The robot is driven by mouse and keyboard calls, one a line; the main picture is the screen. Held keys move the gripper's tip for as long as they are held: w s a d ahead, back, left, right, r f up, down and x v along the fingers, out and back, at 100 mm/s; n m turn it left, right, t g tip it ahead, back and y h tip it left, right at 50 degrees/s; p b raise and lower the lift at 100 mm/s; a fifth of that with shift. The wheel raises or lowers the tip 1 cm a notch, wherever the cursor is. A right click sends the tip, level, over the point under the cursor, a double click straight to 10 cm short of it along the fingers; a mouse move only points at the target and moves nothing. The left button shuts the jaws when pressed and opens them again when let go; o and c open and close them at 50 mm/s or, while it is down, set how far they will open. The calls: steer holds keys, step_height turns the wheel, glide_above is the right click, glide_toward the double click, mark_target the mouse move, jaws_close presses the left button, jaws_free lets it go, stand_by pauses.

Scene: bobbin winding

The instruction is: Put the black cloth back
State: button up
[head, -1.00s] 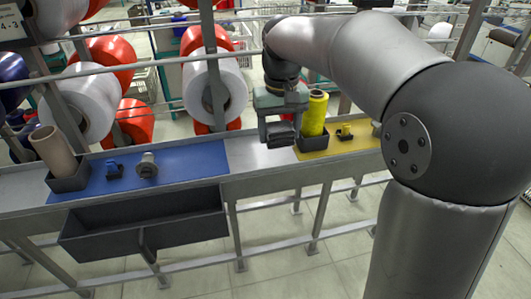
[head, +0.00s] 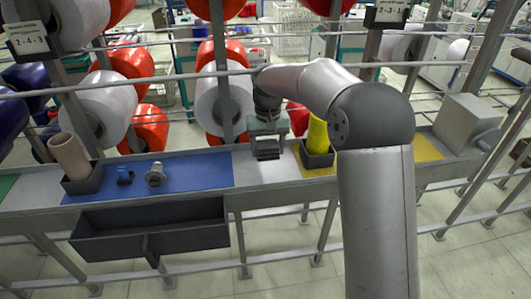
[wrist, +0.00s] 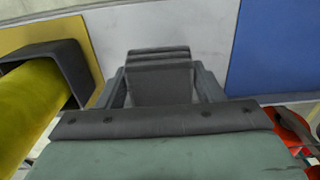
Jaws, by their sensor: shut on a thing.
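My gripper (head: 268,141) is shut on a dark folded thing, which looks like the black cloth (head: 268,155). It is over the bare grey stretch of the ledge between the blue mat and the yellow mat. In the wrist view the cloth (wrist: 160,62) shows as a layered dark block between the two fingers, over the pale ledge. Whether its underside touches the ledge I cannot tell.
The blue mat (head: 205,172) to the left bears a brown tube in a dark holder (head: 85,185), a small blue part (head: 125,175) and a grey fitting (head: 155,174). The yellow mat (head: 425,148) to the right bears a yellow bobbin (head: 318,134) in a dark holder. A grey box (head: 467,122) stands far right.

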mark_target(265, 165)
steer(key=shift+w+a+f, duration=0.4)
steer(key=shift+w+f, duration=0.15)
steer(key=shift+f, duration=1.7)
steer(key=shift+f, duration=0.2)
steer(key=o, duration=1)
step_height(265, 165, up, 12)
steer(key=shift+r, duration=0.25)
